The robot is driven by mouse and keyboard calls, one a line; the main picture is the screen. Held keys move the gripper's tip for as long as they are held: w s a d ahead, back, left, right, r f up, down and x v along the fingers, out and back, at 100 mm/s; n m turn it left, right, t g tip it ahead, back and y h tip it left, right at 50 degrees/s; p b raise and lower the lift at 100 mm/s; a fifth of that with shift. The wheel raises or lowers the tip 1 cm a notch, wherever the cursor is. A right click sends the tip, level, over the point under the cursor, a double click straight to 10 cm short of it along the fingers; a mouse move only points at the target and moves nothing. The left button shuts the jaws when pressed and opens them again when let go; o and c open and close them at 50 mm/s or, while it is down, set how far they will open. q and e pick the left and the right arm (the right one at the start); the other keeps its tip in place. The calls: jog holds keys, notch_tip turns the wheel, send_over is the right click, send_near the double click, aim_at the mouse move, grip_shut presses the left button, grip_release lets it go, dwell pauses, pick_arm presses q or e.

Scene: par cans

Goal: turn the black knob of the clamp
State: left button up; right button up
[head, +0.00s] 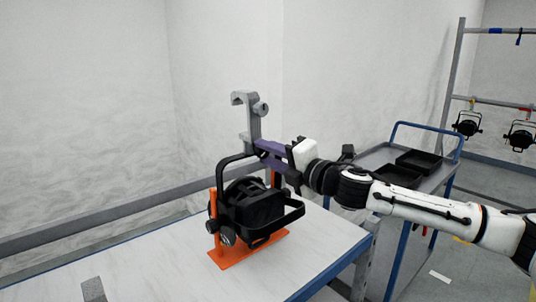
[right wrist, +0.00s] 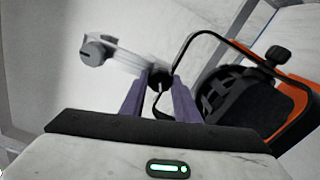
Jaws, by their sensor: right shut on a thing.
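The grey hook clamp (head: 252,118) stands upright on top of the black yoke of a par can (head: 258,207). My right gripper (head: 262,148) comes in from the right at the clamp's foot, and its purple fingers are shut on the black knob. In the right wrist view the black knob (right wrist: 159,79) sits between the two fingertips (right wrist: 158,88). The clamp (right wrist: 125,58) runs to the upper left there, with a round grey knob at its far end. In the head view the fingers hide the black knob. My left gripper is not in view.
The par can rests in an orange stand (head: 232,256) on a white table (head: 150,262) with a blue edge. A grey trolley (head: 372,160) with black trays (head: 418,161) stands behind my right arm. A rack with hanging lamps (head: 467,124) is at the far right.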

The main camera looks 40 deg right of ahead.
dwell(0.5)
jog(key=o, duration=1.1)
jog(key=shift+c, duration=0.2)
jog(key=shift+s+d+f+b, duration=0.1)
jog(key=shift+s+f+b, duration=0.05)
jog(key=shift+s+b, duration=0.15)
jog(key=s+b, duration=0.9)
jog(key=shift+s+d, duration=0.3)
jog(key=shift+s, duration=0.05)
